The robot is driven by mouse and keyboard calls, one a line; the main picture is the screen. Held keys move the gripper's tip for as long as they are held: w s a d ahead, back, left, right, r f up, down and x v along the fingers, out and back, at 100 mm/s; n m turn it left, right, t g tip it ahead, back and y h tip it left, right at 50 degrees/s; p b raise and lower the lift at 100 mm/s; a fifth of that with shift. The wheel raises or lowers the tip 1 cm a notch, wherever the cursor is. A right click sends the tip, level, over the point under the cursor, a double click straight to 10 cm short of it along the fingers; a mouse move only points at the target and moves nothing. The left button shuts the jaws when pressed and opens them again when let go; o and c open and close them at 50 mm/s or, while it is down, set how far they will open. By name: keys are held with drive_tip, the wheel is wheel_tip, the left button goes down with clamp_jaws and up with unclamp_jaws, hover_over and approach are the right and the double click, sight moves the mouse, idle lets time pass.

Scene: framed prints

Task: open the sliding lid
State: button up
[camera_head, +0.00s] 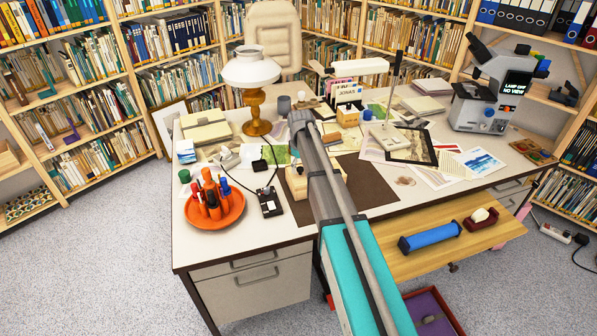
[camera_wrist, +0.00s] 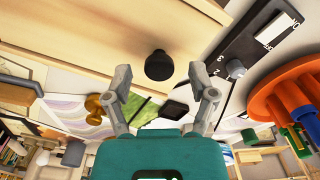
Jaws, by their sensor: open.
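A pale wooden box lid (camera_wrist: 85,45) with a round black knob (camera_wrist: 159,66) fills the upper left of the wrist view. My gripper (camera_wrist: 164,84) is open and empty. Its two fingers stand apart on either side of the line to the knob, and I see no contact. In the head view the wooden box (camera_head: 297,188) sits on the dark brown desk mat, largely hidden behind my arm. My gripper is hidden there too. I cannot tell from here whether the lid has any gap.
A black control box with a cable (camera_head: 270,203) lies left of the wooden box. An orange tray (camera_head: 216,212) with markers stands further left. A brass lamp (camera_head: 254,105) is behind. The brown desk mat (camera_head: 369,184) is clear on the right.

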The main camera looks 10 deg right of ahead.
drive_tip(key=shift+f, duration=0.2)
drive_tip(key=shift+c, duration=0.3)
clamp_jaws()
